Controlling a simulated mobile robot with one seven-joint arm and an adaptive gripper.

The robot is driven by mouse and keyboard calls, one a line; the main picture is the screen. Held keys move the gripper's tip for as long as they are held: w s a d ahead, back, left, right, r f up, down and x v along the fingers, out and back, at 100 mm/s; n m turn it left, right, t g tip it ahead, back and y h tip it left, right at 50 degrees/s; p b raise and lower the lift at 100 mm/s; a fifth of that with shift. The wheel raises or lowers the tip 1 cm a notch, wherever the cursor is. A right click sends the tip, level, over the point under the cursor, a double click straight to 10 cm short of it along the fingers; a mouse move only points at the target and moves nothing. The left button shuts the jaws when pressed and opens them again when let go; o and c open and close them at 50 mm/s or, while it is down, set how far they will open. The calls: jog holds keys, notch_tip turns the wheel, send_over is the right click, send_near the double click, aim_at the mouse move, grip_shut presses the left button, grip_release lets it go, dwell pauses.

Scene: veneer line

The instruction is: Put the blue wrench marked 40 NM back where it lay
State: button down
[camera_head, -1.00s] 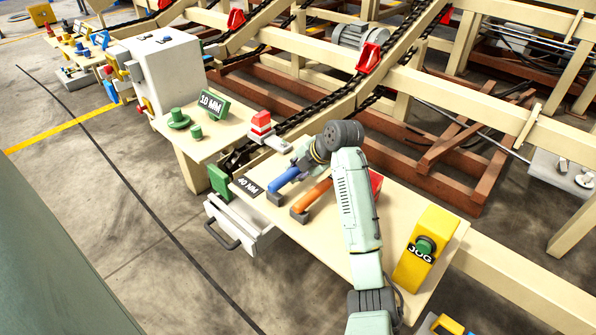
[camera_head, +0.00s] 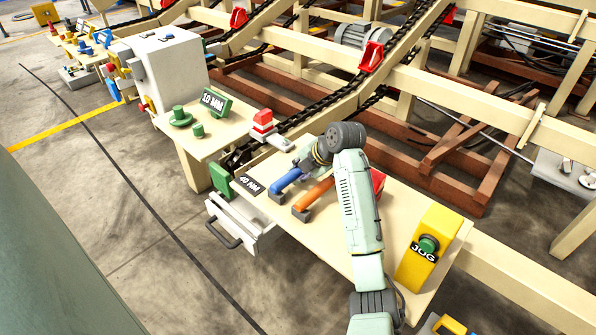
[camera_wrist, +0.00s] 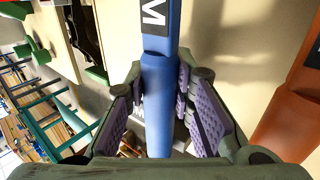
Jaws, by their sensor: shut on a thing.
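The blue wrench (camera_head: 287,180) is at the left of the near tabletop, beside an orange wrench (camera_head: 318,194). Its near end shows right at a dark grey block (camera_head: 277,196); I cannot tell whether it rests there or hangs just above. A dark plate reading 40 NM (camera_head: 250,185) lies on the table to its left. My gripper (camera_head: 305,160) is at the wrench's far end. In the wrist view the blue shaft (camera_wrist: 158,95) runs between the two padded fingers of my gripper (camera_wrist: 160,105), which are shut on it. Part of its black label with a white M shows.
The orange wrench also shows close at right in the wrist view (camera_wrist: 290,125). A yellow JOG box (camera_head: 428,248) stands at the table's right. A red-and-white stacked piece (camera_head: 263,127) stands behind the wrenches. A drawer (camera_head: 250,222) sticks out below the table's left edge.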

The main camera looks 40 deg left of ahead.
jog(key=c, duration=1.3)
grip_release()
jog(key=shift+r+p, duration=2.55)
jog(key=shift+r, duration=1.5)
